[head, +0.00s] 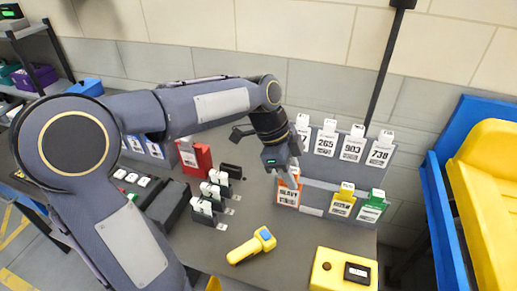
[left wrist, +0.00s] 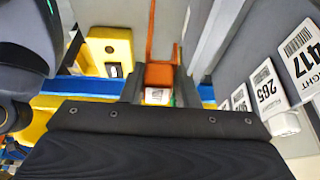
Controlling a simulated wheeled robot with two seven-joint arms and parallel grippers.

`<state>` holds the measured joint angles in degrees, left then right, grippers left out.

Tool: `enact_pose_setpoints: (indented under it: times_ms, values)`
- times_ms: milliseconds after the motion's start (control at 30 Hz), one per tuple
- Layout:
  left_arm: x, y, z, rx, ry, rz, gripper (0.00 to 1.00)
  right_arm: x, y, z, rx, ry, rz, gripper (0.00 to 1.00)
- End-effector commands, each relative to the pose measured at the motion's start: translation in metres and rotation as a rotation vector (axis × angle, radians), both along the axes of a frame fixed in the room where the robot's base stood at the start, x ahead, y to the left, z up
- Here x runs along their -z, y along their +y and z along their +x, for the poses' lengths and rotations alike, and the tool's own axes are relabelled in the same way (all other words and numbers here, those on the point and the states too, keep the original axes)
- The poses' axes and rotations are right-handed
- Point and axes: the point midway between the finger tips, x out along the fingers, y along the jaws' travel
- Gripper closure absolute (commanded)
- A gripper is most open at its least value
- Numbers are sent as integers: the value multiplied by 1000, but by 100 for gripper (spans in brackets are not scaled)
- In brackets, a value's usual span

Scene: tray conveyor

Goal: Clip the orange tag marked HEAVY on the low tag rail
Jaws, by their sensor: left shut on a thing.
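The orange tag marked HEAVY (head: 288,197) is upright at the left end of the low tag rail (head: 312,211). My left gripper (head: 291,178) is shut on its upper part, coming down from above. I cannot tell whether the tag's clip sits on the rail or just in front of it. In the left wrist view the orange tag (left wrist: 159,75) shows beyond the dark gripper body, with its white label partly visible. A yellow tag (head: 343,203) and a green tag (head: 371,209) hang on the same rail to the right. My right gripper is not in view.
White numbered tags (head: 325,142) hang on the higher rail just behind. A yellow-and-blue handheld device (head: 252,246) and a yellow box (head: 343,270) lie in front. Black holders with white pieces (head: 213,193) stand to the left. A dark pole (head: 388,70) rises behind.

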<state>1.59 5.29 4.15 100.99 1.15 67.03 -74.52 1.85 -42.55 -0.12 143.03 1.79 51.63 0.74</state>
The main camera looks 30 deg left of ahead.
Motion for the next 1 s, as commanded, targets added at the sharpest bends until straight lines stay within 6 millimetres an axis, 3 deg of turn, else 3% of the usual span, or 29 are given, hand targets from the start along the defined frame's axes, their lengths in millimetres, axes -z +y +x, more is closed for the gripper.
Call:
enact_pose_setpoints:
  times_ms: [100,300,567,1000]
  values:
    - [16,-36,-10,9,7,1,95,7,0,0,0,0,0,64]
    - [27,-65,-21,5,13,1,95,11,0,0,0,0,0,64]
    - [28,-68,-16,1,14,-1,95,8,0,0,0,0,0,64]
    - [27,-60,14,1,14,-1,95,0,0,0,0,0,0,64]
